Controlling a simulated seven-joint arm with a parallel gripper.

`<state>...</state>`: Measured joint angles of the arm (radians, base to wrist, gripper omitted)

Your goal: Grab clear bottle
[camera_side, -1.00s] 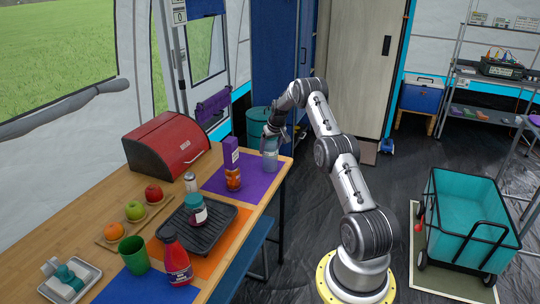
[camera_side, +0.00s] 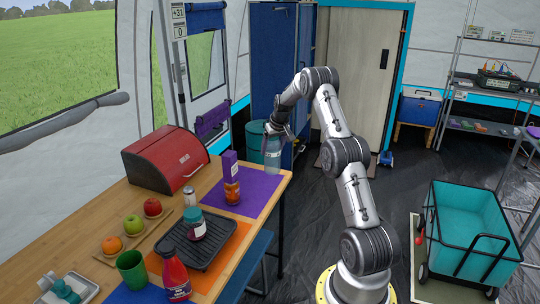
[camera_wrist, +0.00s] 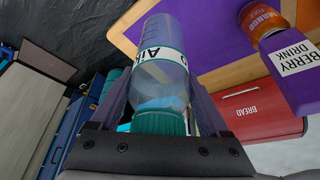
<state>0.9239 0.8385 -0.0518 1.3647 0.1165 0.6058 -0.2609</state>
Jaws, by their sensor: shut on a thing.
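The clear bottle (camera_side: 273,160) is upright in the side view, at the far right end of the table. In the wrist view, the clear bottle (camera_wrist: 162,84) shows a teal cap and a white label with dark letters. My gripper (camera_side: 276,133) points down from above and is shut around its upper part near the cap. In the wrist view, the fingers of my gripper (camera_wrist: 158,104) flank it on both sides. The bottle appears raised slightly above the purple mat (camera_side: 263,185); its exact clearance is hard to tell.
A purple berry drink carton (camera_side: 229,166) and an orange mango can (camera_side: 232,191) stand just left of the bottle. A red bread box (camera_side: 165,158), fruit (camera_side: 133,225) and a black grill tray (camera_side: 208,243) lie farther left. Space right of the table end is open floor.

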